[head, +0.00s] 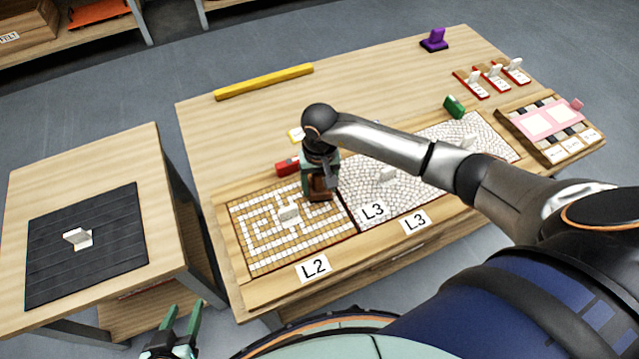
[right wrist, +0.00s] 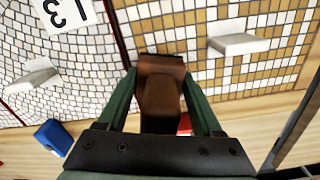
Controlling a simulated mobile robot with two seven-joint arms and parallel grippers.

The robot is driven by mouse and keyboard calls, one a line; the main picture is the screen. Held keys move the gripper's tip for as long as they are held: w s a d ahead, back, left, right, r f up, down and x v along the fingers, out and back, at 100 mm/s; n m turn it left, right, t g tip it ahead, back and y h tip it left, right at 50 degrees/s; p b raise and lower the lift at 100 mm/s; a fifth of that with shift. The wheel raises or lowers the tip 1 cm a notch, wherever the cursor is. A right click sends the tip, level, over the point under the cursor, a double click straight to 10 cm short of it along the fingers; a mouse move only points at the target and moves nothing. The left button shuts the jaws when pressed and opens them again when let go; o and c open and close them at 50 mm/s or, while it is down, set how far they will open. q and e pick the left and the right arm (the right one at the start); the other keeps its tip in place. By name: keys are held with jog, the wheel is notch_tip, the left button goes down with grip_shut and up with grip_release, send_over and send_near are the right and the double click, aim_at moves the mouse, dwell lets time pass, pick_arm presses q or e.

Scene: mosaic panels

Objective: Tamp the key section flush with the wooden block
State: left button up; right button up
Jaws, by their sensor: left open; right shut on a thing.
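My right gripper (head: 320,186) is shut on a brown wooden block (head: 319,187), held upright near the back right corner of the gold-and-white maze mosaic section (head: 262,235). The block also shows between the green fingers in the right wrist view (right wrist: 160,95). A dark red seam (right wrist: 118,35) divides this section from the grey-white mosaic (head: 405,195). I cannot tell whether the block touches the tiles, or which section is the key. White handles stand on the maze section (head: 289,215) and the grey-white mosaic (head: 388,175). My left gripper (head: 182,318) is open and empty, low at the front.
A red piece (head: 287,168) lies behind the maze section, and a blue piece (right wrist: 53,137) behind the grey-white one. A yellow bar (head: 263,82), green piece (head: 454,107), purple stamp (head: 434,40) and pink-topped tray (head: 540,122) are on the table.

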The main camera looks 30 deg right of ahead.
jog(key=shift+f+b, duration=0.3)
jog(key=shift+f, duration=0.1)
dwell(0.6)
jog(key=shift+r, duration=0.1)
jog(key=shift+r+p, duration=2.3)
jog(key=shift+r, duration=1.15)
